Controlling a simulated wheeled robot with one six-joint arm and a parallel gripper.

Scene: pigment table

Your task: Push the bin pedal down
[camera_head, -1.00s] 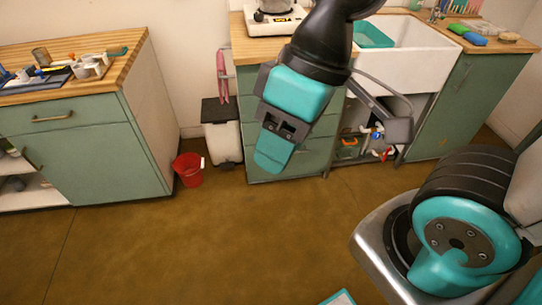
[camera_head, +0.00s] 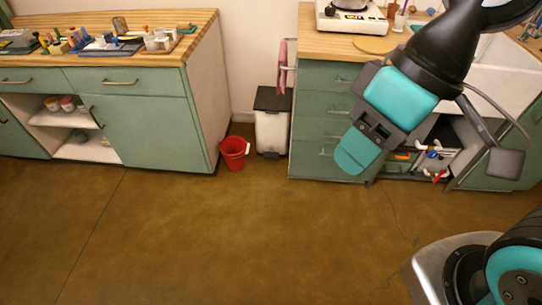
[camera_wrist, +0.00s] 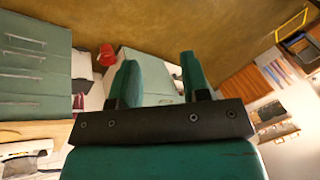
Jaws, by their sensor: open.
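The pedal bin (camera_head: 271,133) is white with a shut black lid (camera_head: 273,99). It stands on the floor between two green cabinets in the head view. Its dark pedal (camera_head: 271,155) shows small and low at the bin's front. My gripper (camera_head: 357,152) is right of the bin in the picture, in front of the green drawers, apart from the bin. In the wrist view my gripper (camera_wrist: 160,80) shows two teal fingers spread apart with nothing between them.
A red bucket (camera_head: 233,152) stands on the floor just left of the bin. A pink cloth (camera_head: 284,66) hangs above it from the right cabinet. The right drawers (camera_head: 322,150) flank the bin closely. The brown floor (camera_head: 200,235) in front is clear.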

